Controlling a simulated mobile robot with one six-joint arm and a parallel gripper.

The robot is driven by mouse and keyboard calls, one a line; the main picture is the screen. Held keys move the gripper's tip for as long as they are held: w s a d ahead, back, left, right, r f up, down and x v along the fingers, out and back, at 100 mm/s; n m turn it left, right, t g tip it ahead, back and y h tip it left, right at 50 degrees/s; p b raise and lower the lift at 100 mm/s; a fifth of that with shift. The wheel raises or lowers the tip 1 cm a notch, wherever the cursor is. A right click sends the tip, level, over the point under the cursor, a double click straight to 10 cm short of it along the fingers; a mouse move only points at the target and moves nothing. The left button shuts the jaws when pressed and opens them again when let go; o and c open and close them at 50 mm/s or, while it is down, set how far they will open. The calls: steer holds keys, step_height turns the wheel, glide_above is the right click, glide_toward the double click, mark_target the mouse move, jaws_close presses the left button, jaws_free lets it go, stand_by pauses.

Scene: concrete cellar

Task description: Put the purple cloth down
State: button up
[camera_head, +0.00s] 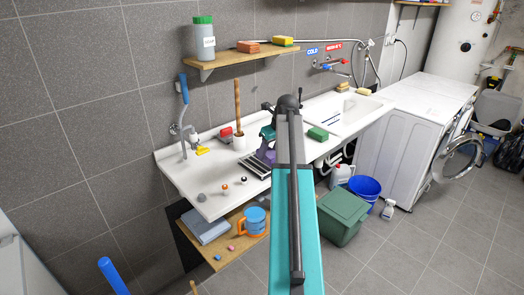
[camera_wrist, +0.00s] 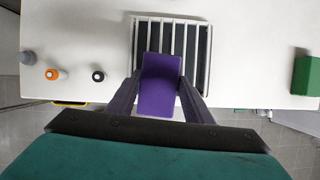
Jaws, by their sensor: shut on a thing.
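The purple cloth (camera_wrist: 160,82) is held between the two dark fingers of my gripper (camera_wrist: 160,100) in the wrist view. It hangs over the near part of a dark rack with white bars (camera_wrist: 172,30) on the white counter. I cannot tell whether the cloth touches the rack. In the head view my gripper (camera_head: 267,140) is over the counter behind the rack (camera_head: 254,166), and a bit of the purple cloth (camera_head: 268,155) shows beside it. My own arm hides part of the counter there.
The white counter (camera_head: 195,180) has small knobs or bottles at its front left, including an orange one (camera_wrist: 52,74). A green block (camera_head: 318,133) lies near the sink (camera_head: 345,112). A shelf (camera_head: 225,62) hangs above. A green bin (camera_head: 342,215) and a blue bucket (camera_head: 364,190) stand on the floor.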

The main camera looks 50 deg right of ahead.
steer(key=shift+w+d+f+p, duration=0.1)
steer(key=shift+w+d, duration=0.1)
steer(key=shift+w, duration=0.35)
steer(key=shift+w+d+p, duration=0.1)
steer(key=shift+w+d, duration=0.15)
steer(key=shift+w, duration=0.3)
steer(key=shift+w+d+f+p, duration=0.1)
steer(key=shift+w+d, duration=0.1)
steer(key=shift+w, duration=0.35)
steer(key=shift+w+d+p, duration=0.25)
steer(key=shift+w, duration=0.3)
steer(key=shift+w+d+p, duration=0.2)
steer(key=shift+w, duration=0.35)
steer(key=shift+w+f, duration=0.15)
steer(key=shift+f+p, duration=1.05)
steer(key=shift+f, duration=0.4)
steer(key=o, duration=0.9)
steer(key=shift+o, duration=0.2)
steer(key=shift+f+b, duration=0.3)
steer(key=shift+b, duration=0.15)
